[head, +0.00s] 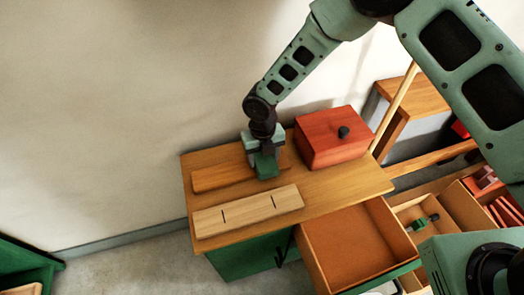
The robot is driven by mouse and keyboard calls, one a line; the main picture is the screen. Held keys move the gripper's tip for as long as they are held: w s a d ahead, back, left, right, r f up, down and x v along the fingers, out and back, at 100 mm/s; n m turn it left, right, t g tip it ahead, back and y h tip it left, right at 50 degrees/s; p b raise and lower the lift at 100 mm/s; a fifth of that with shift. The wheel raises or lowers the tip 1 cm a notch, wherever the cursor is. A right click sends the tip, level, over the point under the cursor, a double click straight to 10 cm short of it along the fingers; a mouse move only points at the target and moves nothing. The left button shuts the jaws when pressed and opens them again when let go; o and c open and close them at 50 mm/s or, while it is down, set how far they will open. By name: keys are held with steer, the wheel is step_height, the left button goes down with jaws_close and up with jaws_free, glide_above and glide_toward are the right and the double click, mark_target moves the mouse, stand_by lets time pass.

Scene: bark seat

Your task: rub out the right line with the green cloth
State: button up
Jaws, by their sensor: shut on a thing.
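A pale wooden board (247,210) lies near the front edge of the cabinet top. It bears two short dark lines, a left line (223,216) and a right line (273,201). My gripper (263,158) points down behind the board, above and behind the right line. It is shut on the green cloth (267,170), which shows as a darker green patch at the fingertips. The cloth is apart from both lines. Whether it touches the cabinet top is hard to tell.
A darker wooden board (216,179) lies behind, to the left of my gripper. A red box (334,138) with a black knob stands to the right on the cabinet top (350,188). An open drawer (350,245) juts out below. The wall is close behind.

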steer(key=shift+s+d, duration=0.1)
steer(key=shift+s, duration=0.25)
steer(key=shift+r, duration=0.1)
step_height(320, 180, up, 6)
steer(key=p, duration=0.5)
stand_by(0.6)
steer(key=shift+f+b, duration=1.4)
steer(key=shift+f, duration=1.25)
steer(key=shift+f+b, duration=0.4)
steer(key=shift+f, duration=0.25)
